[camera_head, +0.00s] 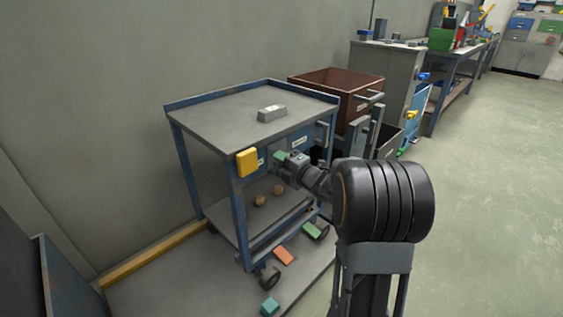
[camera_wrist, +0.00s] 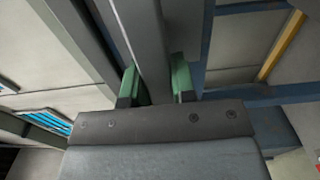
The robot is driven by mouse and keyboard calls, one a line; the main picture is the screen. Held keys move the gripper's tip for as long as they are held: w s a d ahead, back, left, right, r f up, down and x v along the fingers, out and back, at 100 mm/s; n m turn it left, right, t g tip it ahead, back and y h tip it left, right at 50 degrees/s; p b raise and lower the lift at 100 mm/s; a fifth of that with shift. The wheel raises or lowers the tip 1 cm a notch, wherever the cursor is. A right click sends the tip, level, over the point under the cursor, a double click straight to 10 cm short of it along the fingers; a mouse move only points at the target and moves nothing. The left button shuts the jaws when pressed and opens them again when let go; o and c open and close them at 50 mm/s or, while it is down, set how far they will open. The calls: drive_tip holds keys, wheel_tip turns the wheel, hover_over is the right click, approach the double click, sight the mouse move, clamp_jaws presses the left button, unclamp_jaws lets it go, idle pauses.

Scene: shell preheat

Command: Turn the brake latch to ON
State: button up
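The blue metal cart (camera_head: 217,127) stands against the wall with its blue front panel facing me. My gripper (camera_head: 281,157) is at that panel, between two small white labels; their text is too small to read. I cannot make out the brake latch in the head view, where my gripper covers that part of the panel. In the wrist view my gripper's green fingertips (camera_wrist: 157,82) stand apart, with a grey bar (camera_wrist: 148,35) between them. The bar may be the latch. I cannot tell whether both fingers press on it.
A yellow box (camera_head: 247,162) sits on the cart's front corner, left of my gripper. A grey block (camera_head: 271,113) lies on the cart top. A brown bin (camera_head: 332,88) stands right behind. Coloured blocks (camera_head: 283,256) lie near the wheels. Floor to the right is clear.

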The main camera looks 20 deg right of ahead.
drive_tip(key=o, duration=0.4)
drive_tip(key=shift+o, duration=0.2)
drive_tip(key=shift+s, duration=0.1)
drive_tip(key=p+v, duration=0.3)
drive_tip(key=v, duration=1)
drive_tip(key=shift+s+p, duration=0.35)
drive_tip(key=shift+p, duration=0.05)
drive_tip(key=shift+d, duration=0.15)
wheel_tip(320, 180, up, 22)
drive_tip(key=w+a+m+g+h+p, duration=0.15)
drive_tip(key=m+g+h+p, duration=0.25)
drive_tip(key=m+h+p, duration=1.15)
drive_tip(key=s+a+r+m+g+y+p, duration=0.7)
drive_tip(key=s+a+r+p, duration=0.6)
drive_tip(key=p, duration=1)
drive_tip(key=shift+s+r+g+y, duration=0.85)
drive_tip(key=shift+s+r+g, duration=0.05)
drive_tip(key=shift+r, duration=0.05)
